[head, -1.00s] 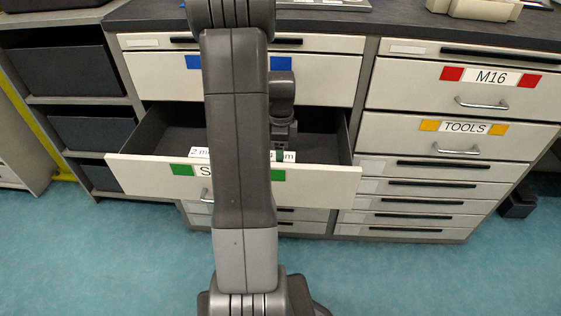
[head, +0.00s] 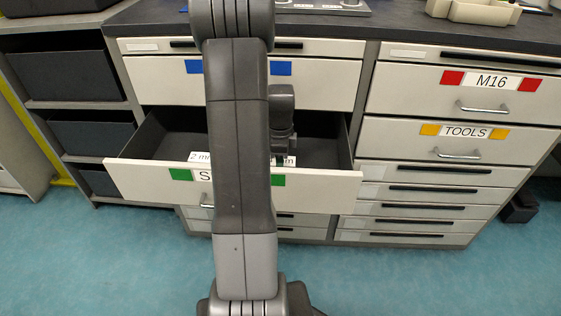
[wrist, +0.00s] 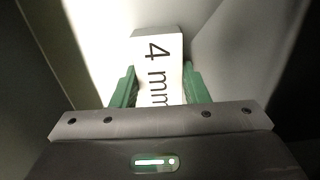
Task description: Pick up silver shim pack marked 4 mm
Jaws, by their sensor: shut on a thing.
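The shim pack (wrist: 158,70) shows in the wrist view with a white label reading "4 mm" and a grey edge at its far end. My gripper (wrist: 158,82) has its green fingers on both sides of the pack, shut on it. In the head view my gripper (head: 279,157) is down in the open drawer (head: 325,187), behind its front panel, and my arm covers part of it. A white label ending in "m" (head: 290,161) shows beside the fingers there. I cannot tell whether the pack is clear of the drawer floor.
A label reading "2 m" (head: 200,156) shows just left of my arm in the same drawer. The closed drawer with blue marks (head: 320,80) is above. The worktop (head: 400,25) is at the back.

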